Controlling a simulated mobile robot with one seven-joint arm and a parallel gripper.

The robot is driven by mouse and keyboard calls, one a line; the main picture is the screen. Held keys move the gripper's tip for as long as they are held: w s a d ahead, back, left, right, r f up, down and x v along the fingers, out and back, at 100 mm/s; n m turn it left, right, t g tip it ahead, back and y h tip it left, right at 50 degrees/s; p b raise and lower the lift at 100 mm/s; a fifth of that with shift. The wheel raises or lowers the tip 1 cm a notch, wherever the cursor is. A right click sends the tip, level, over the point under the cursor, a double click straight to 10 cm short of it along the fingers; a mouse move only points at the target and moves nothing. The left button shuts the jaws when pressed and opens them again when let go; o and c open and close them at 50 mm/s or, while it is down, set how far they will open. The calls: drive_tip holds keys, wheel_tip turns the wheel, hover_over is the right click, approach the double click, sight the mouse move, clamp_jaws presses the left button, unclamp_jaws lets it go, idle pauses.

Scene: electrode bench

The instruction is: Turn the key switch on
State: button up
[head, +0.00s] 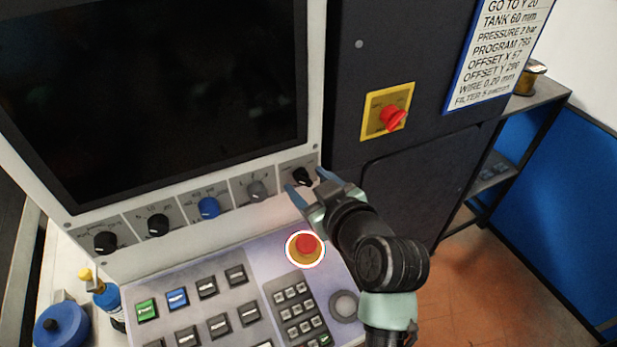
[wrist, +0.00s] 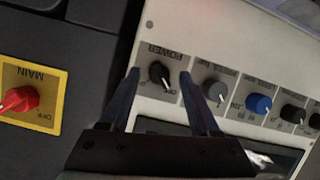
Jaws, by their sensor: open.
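The key switch is not plainly labelled as such; a black knob (wrist: 159,75) on a grey plate marked POWER and OFF sits between my gripper's fingers in the wrist view. In the head view the same black knob (head: 302,176) is at the right end of the knob row under the screen. My gripper (head: 304,182) is open, with its blue fingertips close to the knob, one on each side. In the wrist view my gripper (wrist: 160,74) shows a gap between each finger and the knob; I cannot tell how far the tips are from the panel.
Grey (head: 257,190), blue (head: 208,207) and black knobs continue left along the row. A red emergency button (head: 306,245) sits below my gripper, beside a keypad (head: 297,307). A red MAIN switch (head: 392,118) on a yellow plate is on the dark cabinet at right.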

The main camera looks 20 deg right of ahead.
drive_tip(key=shift+w, duration=0.15)
drive_tip(key=shift+c, duration=0.3)
clamp_jaws()
